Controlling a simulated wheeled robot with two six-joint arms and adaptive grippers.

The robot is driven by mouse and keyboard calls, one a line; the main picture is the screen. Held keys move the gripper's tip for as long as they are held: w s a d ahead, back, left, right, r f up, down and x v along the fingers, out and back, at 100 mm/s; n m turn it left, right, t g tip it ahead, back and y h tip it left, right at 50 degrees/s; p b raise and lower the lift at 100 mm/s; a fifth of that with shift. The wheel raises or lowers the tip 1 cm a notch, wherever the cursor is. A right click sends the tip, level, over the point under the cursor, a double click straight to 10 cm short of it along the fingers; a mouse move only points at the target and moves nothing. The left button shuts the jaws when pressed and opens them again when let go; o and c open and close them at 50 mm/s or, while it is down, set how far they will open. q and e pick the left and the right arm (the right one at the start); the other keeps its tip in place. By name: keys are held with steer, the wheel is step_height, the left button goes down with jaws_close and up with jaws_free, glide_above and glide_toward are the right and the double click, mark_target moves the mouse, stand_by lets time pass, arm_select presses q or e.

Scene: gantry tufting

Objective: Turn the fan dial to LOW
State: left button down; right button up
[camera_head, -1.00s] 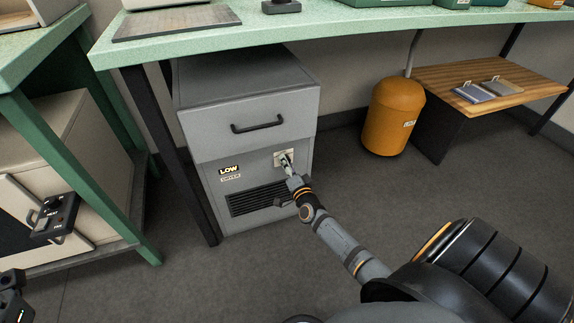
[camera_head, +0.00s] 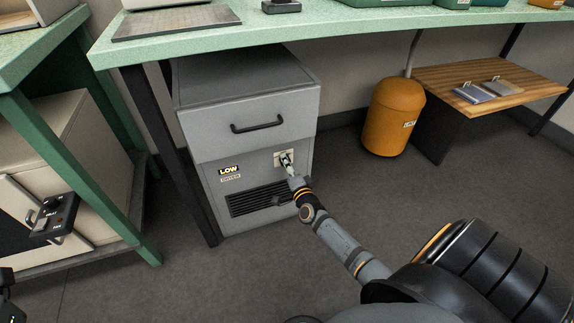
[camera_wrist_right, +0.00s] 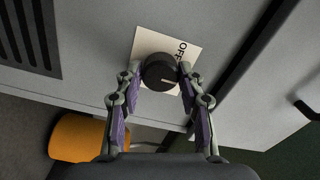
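The fan dial (camera_wrist_right: 160,72) is a round black knob with a pale pointer line, on a pale plate printed OFF in the right wrist view. The plate (camera_head: 279,157) is on the front of the grey cabinet (camera_head: 245,165) in the head view. My right gripper (camera_wrist_right: 160,73) has one fingertip on each side of the dial, apparently touching its rim. In the head view the right gripper (camera_head: 287,165) partly hides the dial. A sign reading LOW (camera_head: 229,170) is left of the plate. Only a dark bit of my left gripper (camera_head: 6,285) shows at the lower left edge.
A drawer handle (camera_head: 257,125) is above the dial and a vent grille (camera_head: 255,200) below. The green bench (camera_head: 240,35) overhangs the cabinet. An orange bin (camera_head: 390,118) and a low wooden shelf (camera_head: 505,80) stand to the right. The floor between is clear.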

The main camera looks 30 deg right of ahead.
steer(key=o, duration=0.3)
steer(key=v, duration=1.2)
steer(key=shift+a+r, duration=0.15)
